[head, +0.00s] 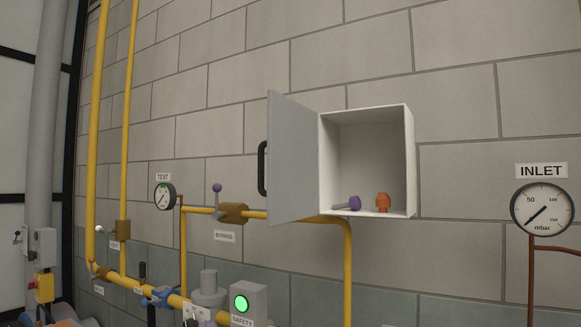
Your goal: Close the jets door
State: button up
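The grey door (291,160) belongs to a white wall cabinet (411,160) on the brick wall. The door stands open, hinged at the cabinet's left edge and swung out to the left. Its black handle (262,168) is on the door's far left side. Inside the cabinet, a purple piece (353,203) lies on its side and an orange piece (383,202) stands beside it on the cabinet floor. My gripper is not in view.
Yellow pipes (128,130) run along the left and below the cabinet, with a purple-knobbed valve (217,188) and a TEST gauge (164,196) left of the door. An INLET gauge (542,209) is at right. A SAFETY box (247,303) with a green light is at the bottom.

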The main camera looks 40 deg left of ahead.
aim_at(292, 194)
jog(key=j, duration=0.5)
jog(key=k+j, duration=0.15)
jog(key=j, duration=0.85)
jog(key=k+j, duration=0.15)
jog(key=j, duration=0.35)
